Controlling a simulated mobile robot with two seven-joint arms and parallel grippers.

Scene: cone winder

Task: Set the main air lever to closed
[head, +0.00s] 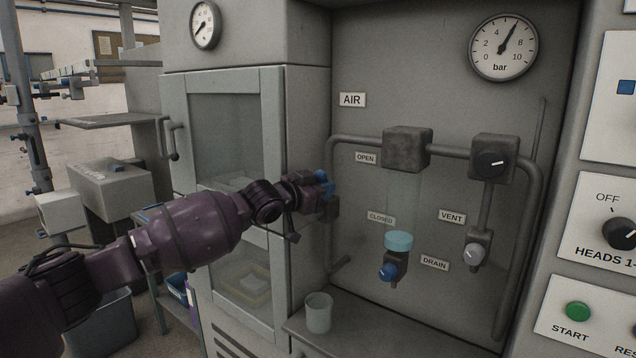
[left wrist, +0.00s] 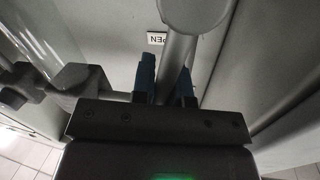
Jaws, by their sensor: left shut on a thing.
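My left gripper (head: 325,184) reaches the left side of the air panel, just left of the OPEN label (head: 366,158). Its blue fingers are closed around a grey bar, the main air lever (left wrist: 176,58), which shows between them in the left wrist view. In the head view the gripper hides most of the lever, so its exact angle cannot be told. The OPEN label, partly covered, is close by in the left wrist view (left wrist: 157,38). The CLOSED label (head: 381,218) is lower on the panel. My right gripper is out of view.
The bar gauge (head: 503,47) needle points a little above mid-scale. A cup (head: 319,313) stands on the ledge below.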

